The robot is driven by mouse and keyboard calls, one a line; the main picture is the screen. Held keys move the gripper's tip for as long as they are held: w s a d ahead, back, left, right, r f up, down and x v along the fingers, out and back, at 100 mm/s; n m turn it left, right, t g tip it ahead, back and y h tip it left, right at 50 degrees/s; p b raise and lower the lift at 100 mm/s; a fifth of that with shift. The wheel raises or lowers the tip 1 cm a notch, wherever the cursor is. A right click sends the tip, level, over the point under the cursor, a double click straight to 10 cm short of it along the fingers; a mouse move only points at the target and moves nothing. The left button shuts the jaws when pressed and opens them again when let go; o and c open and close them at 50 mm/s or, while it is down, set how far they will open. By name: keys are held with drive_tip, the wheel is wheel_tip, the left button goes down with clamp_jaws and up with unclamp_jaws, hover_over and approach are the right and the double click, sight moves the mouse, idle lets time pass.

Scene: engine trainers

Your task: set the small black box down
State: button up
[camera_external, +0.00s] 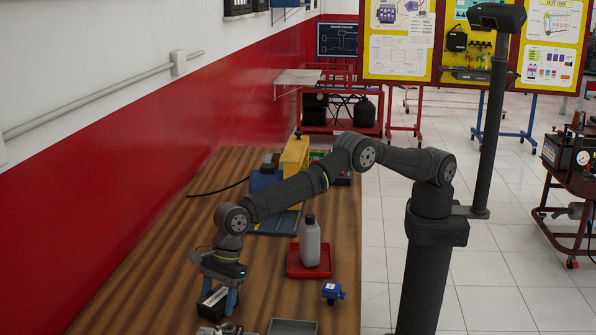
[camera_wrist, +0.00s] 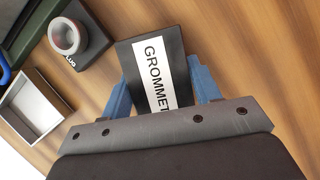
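The small black box (camera_wrist: 155,72) carries a white label reading "GROMMET". In the wrist view it lies between the two blue fingers of my gripper (camera_wrist: 161,82), which sit against its sides. The box also shows in the external view (camera_external: 212,302), low over the wooden table (camera_external: 180,290) near its front, beneath my wrist. My gripper (camera_external: 220,294) points down there and is shut on the box. The box looks slightly tilted in the external view. I cannot tell whether its underside touches the table.
In the wrist view, a dark block with a metal ring (camera_wrist: 68,36) and a grey open tray (camera_wrist: 35,105) lie left of the box. A red tray (camera_external: 294,262) with a grey bottle (camera_external: 310,243) and a blue part (camera_external: 333,291) stand to the right. Bare wood surrounds the box's right side.

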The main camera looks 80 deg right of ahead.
drive_tip(key=o, duration=0.3)
drive_tip(key=shift+r, duration=0.45)
drive_tip(key=v, duration=1.1)
drive_tip(key=shift+d+r, duration=0.15)
drive_tip(key=shift+r, duration=0.05)
drive_tip(key=shift+f, duration=0.1)
